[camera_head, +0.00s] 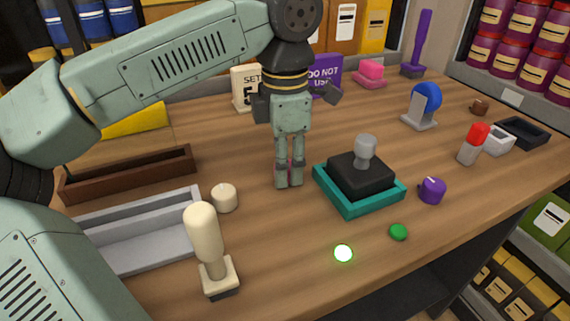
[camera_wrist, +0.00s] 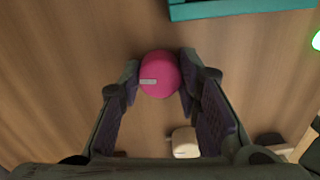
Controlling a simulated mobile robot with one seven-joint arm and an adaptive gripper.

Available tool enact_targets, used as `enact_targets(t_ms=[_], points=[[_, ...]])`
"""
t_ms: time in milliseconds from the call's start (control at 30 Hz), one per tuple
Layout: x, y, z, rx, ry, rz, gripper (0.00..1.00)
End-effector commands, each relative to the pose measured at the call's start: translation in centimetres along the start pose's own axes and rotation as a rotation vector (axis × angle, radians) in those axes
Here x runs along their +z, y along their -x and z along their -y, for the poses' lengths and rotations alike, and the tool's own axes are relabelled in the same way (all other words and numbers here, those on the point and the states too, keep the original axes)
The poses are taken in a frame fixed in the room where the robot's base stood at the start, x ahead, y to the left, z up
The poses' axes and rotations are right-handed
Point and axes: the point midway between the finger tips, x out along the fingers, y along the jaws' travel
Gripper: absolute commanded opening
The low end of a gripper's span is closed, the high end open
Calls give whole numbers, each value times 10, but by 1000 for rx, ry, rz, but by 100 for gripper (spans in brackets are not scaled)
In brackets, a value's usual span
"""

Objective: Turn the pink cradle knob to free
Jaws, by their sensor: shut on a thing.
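The pink cradle knob (camera_wrist: 160,74) is round with a pale mark on its top, left of middle. In the wrist view it sits between the two fingertips of my gripper (camera_wrist: 160,80), which is shut on it from both sides. In the head view my gripper (camera_head: 289,180) points straight down at the tabletop, left of a teal tray. Its fingers hide almost all of the knob there; only a sliver of pink shows between them.
The teal tray (camera_head: 323,189) holding a black block with a grey knob stands close on the right. A cream knob (camera_head: 225,197), grey trough (camera_head: 148,255) and upright cream handle (camera_head: 206,235) are left and in front. A lit green light (camera_head: 343,253) and purple knob (camera_head: 432,190) lie rightward.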

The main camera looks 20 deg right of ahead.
Motion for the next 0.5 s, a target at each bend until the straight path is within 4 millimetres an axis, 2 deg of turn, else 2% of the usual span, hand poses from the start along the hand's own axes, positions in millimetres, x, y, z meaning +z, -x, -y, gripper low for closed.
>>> enact_targets(t_ms=[200,500], points=[[0,0,0,1,105,0,3],[0,0,0,0,162,1,3]])
